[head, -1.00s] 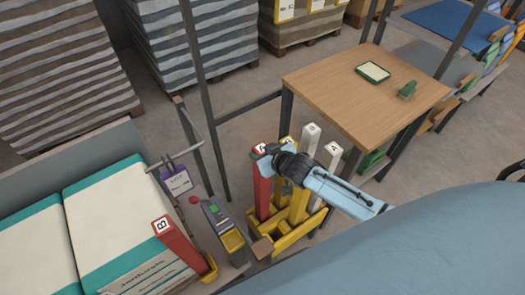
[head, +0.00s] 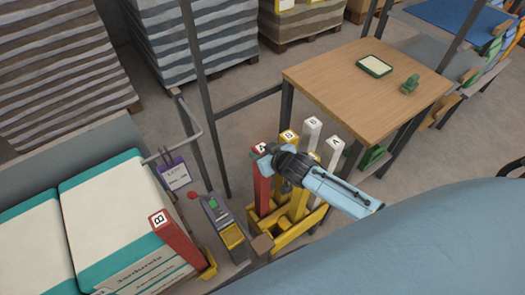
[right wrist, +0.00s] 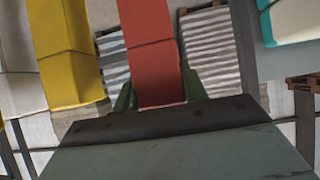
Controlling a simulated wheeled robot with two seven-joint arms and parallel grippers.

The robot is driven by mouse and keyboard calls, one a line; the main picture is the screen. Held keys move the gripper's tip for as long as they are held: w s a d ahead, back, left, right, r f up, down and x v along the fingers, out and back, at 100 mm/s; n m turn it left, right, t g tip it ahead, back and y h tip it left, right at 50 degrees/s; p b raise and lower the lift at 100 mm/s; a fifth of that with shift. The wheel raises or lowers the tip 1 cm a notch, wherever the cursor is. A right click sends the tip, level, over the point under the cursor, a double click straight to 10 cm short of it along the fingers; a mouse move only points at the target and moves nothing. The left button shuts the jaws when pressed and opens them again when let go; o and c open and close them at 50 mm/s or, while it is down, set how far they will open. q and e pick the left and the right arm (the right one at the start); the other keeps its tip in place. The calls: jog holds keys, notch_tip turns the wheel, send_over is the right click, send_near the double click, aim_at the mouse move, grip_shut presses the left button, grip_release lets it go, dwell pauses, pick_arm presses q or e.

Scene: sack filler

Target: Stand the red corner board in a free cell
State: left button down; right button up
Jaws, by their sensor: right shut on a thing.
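A red corner board (head: 262,188) stands about upright at the left side of the yellow rack (head: 284,240). My right gripper (head: 267,163) is shut around its upper part. In the right wrist view the red board (right wrist: 152,60) runs between the two green fingers (right wrist: 156,97). Its lower end is at the rack's left cells; I cannot tell whether it rests on the cell floor. A yellow board (head: 289,138) and white boards (head: 310,130) stand in the rack beside it. My left gripper is not in view.
Another red board (head: 178,240), marked B, stands at the left by the white and green sacks (head: 105,215). A grey control box (head: 222,222) is close left of the rack. A wooden table (head: 350,85) and dark frame posts (head: 196,90) stand behind.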

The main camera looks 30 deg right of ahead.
jog(key=shift+f, duration=0.45)
jog(key=o, duration=1.2)
jog(key=p+v, duration=0.1)
jog(key=v, duration=1.2)
jog(key=shift+s+r+p, duration=0.15)
jog(key=shift+p, duration=0.25)
